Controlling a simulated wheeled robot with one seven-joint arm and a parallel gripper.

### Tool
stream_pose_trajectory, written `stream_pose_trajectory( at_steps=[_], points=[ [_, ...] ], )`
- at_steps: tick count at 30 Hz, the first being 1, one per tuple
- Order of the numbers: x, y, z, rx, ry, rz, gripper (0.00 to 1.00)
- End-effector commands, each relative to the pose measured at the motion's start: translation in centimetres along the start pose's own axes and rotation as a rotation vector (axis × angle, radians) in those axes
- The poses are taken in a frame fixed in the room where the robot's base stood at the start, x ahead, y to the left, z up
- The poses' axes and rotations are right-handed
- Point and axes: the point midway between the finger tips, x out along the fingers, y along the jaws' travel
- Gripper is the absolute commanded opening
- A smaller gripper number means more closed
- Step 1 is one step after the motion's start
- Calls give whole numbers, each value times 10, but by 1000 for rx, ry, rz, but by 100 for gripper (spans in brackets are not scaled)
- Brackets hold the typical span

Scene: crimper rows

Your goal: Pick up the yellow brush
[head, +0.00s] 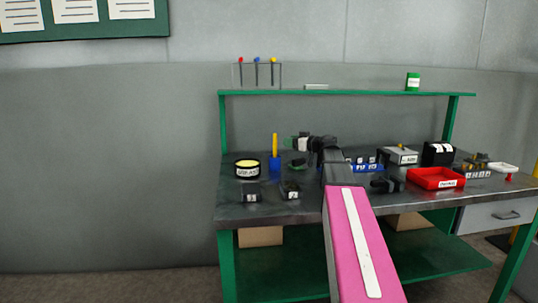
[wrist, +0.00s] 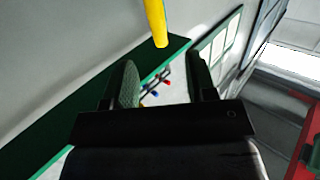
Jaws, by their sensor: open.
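The yellow brush (head: 275,144) stands upright at the left part of the workbench, its yellow handle above a blue lower part (head: 275,164). I cannot tell whether the blue part is a holder or the brush's own end. In the wrist view a yellow rod, seemingly the brush handle (wrist: 156,22), shows at the top, beyond the fingertips. My gripper (head: 291,143) is just right of the handle in the head view, pointing left toward it. In the wrist view my gripper (wrist: 162,72) is open, with a clear gap between the fingers and nothing gripped.
A black tin with a yellow top (head: 247,168) stands left of the brush, with small dark blocks (head: 250,192) in front. A red tray (head: 436,179), a blue rack (head: 366,166) and boxes fill the right. A green shelf (head: 345,93) with coloured-topped tools (head: 257,72) runs above.

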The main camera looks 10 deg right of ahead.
Motion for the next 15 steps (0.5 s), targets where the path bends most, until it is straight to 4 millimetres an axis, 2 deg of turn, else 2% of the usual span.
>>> stream_pose_trajectory(
  at_steps=[5, 15],
  points=[
    [0, 9, -2, -8, 46, 20, 52],
    [45, 9, -4, -7, 44, 17, 52]
  ],
)
